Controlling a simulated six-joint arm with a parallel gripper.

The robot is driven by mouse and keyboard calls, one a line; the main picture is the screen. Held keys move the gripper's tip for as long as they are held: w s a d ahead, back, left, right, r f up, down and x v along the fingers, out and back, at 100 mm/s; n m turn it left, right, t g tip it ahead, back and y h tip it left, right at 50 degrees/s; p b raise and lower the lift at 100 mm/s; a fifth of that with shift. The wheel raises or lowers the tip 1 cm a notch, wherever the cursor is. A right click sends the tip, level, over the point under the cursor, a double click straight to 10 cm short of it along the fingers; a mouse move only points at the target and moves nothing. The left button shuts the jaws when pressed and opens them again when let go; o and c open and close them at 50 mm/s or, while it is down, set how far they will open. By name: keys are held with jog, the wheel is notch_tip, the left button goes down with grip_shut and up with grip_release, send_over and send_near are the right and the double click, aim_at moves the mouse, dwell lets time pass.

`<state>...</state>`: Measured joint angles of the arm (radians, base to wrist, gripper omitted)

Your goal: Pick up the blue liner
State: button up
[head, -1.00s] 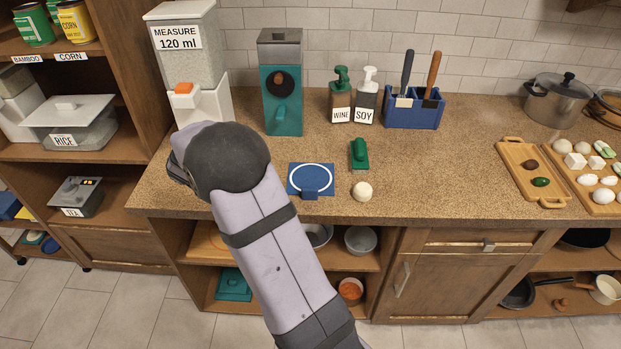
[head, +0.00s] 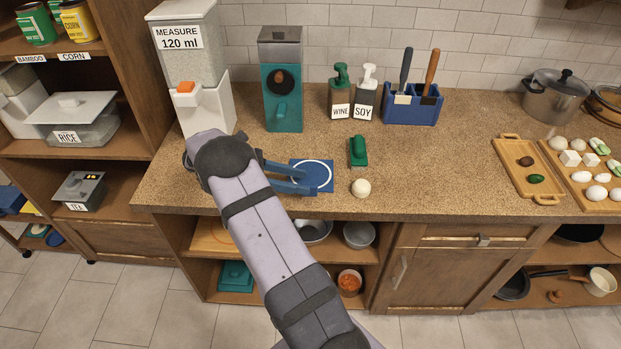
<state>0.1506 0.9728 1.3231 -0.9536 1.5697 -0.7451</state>
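The blue liner (head: 326,187) is a flat blue square with a white ring, lying on the countertop near its front edge. My gripper (head: 309,183) comes in from the left, with two blue fingers reaching over the liner's left and front part. The fingers are apart, with a gap between them. The fingers blend with the liner's blue, so I cannot tell whether they touch it. The liner's raised front tab does not show clearly behind them.
A white ball (head: 360,188) and a green object (head: 358,152) stand just right of the liner. Behind are a teal dispenser (head: 282,95), two pump bottles (head: 352,95) and a blue utensil holder (head: 412,110).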

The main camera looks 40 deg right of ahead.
aim_at(314, 185)
jog(key=shift+s+p+x, duration=0.2)
jog(key=shift+p+x, duration=1.25)
jog(key=shift+x, duration=0.9)
jog(key=shift+s+d+f, duration=0.1)
jog(key=shift+s+d, duration=0.05)
jog(key=shift+d, duration=0.05)
grip_shut()
